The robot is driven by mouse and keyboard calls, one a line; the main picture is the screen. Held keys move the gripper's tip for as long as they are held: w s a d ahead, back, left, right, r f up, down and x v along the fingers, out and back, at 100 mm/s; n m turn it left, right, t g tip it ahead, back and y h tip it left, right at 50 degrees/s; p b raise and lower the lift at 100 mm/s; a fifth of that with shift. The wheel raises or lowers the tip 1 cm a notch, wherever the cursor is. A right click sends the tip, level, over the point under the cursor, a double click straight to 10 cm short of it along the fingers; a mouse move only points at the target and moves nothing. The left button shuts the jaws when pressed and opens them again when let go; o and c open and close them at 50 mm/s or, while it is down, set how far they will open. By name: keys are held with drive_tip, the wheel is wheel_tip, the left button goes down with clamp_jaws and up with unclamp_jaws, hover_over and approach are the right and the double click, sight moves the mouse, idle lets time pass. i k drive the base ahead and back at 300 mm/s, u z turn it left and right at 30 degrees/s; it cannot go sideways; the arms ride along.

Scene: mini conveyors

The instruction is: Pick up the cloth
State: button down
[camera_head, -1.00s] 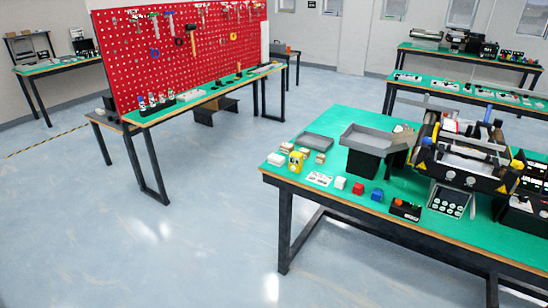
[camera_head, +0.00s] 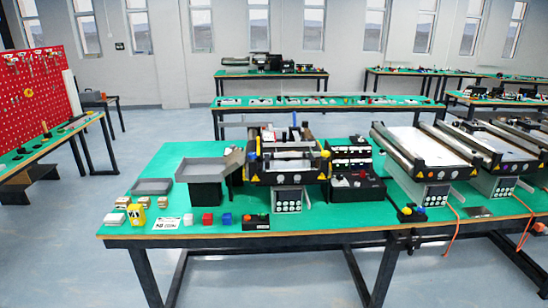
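I cannot make out a cloth for certain. A small pale flat stack (camera_head: 114,218) lies at the near left corner of the green-topped table (camera_head: 330,222), too small to tell whether it is cloth. A dark flat piece (camera_head: 478,211) lies near the table's front edge on the right, and its material is also unclear. My gripper is not in view.
Floor at left (camera_head: 60,260) is clear.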

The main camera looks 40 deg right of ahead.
sight(116, 219)
drive_tip(key=z, duration=1.3)
drive_tip(key=k, duration=0.1)
drive_tip(key=u, duration=2.7)
drive_tip(key=i, duration=0.75)
drive_tip(key=z, duration=0.3)
